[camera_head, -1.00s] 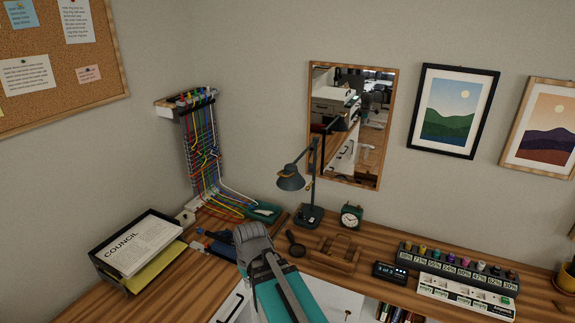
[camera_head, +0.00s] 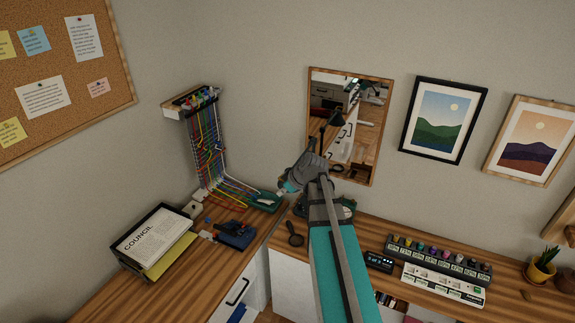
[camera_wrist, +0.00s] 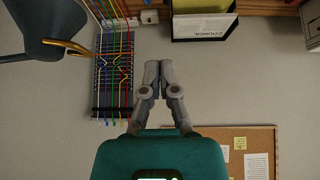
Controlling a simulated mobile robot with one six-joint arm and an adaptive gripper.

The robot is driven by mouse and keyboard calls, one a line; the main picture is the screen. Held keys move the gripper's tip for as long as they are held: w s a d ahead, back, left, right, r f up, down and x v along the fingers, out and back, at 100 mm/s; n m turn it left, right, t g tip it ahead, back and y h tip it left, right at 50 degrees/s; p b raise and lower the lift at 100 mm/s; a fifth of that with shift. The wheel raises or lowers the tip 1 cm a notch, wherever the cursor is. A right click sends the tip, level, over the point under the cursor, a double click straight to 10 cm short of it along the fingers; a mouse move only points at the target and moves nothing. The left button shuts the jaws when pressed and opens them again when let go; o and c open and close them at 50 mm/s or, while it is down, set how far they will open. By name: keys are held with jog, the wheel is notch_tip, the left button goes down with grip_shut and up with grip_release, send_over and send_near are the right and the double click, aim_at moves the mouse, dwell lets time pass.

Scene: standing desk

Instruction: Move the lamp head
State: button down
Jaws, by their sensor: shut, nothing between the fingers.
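The lamp head (camera_wrist: 45,35) is a dark grey-blue shade at the upper left of the wrist view, with a brass-coloured piece beside it. My gripper (camera_wrist: 158,66) is shut and empty; its fingertips are to the right of the lamp head and apart from it. In the head view my arm hides most of the desk lamp, and the lamp's reflection shows in the mirror.
The wood-framed mirror (camera_head: 365,150) hangs behind my arm. The cable rack (camera_head: 205,150) stands on the left, with a paper tray (camera_head: 155,240) in front of it. The wall space above is free.

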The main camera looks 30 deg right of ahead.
jog(key=w+d+r+n+t+p, duration=0.1)
jog(key=d+r+p, duration=0.3)
jog(key=d+r, duration=0.4)
jog(key=shift+w+r+n+t+p, duration=0.15)
jog(key=shift+w+n+t+p, duration=0.15)
jog(key=shift+w+t, duration=0.45)
jog(key=s+d+f+b+x, duration=0.1)
jog(key=f+b+x, duration=0.1)
jog(key=b+x, duration=0.8)
jog(key=shift+w+f+b, duration=0.4)
jog(key=shift+w+f, duration=0.3)
jog(key=shift+f, duration=0.35)
jog(key=shift+a, duration=0.1)
jog(key=shift+f, duration=0.1)
